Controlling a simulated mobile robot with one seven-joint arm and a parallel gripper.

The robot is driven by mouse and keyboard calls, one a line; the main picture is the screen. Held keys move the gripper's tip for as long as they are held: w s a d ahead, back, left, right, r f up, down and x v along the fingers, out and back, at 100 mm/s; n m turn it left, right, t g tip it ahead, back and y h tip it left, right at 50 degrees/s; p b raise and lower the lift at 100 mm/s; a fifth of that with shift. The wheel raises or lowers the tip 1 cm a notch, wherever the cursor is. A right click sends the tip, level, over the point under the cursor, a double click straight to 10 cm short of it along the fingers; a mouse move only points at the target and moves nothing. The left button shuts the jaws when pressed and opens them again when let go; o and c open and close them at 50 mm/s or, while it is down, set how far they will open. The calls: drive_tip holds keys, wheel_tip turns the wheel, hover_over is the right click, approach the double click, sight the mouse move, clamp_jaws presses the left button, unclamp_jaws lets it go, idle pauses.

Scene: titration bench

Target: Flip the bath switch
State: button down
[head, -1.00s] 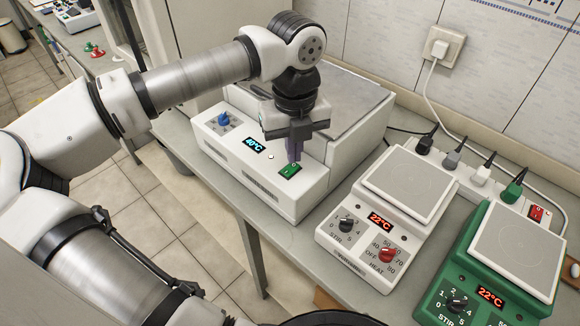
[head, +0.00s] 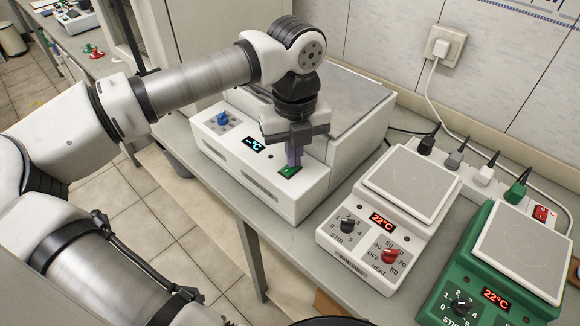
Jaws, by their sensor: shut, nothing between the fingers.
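The bath (head: 233,172) is a white box with a grey lid at the back of the bench. Its front panel has a blue knob (head: 223,118), a display (head: 254,144) that reads dashes and "°C", and a green switch (head: 288,173) near the right end. My gripper (head: 293,166) is shut and points down at the switch. Its fingertips are at the switch and appear to touch it.
A white hotplate stirrer (head: 375,258) and a green one (head: 470,318) stand to the right, both showing 22°C. Behind them lies a power strip with several plugs and a red switch (head: 540,213). A wall socket (head: 442,46) is above.

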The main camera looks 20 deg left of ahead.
drive_tip(key=shift+r+p, duration=1.7)
drive_tip(key=shift+r, duration=1.75)
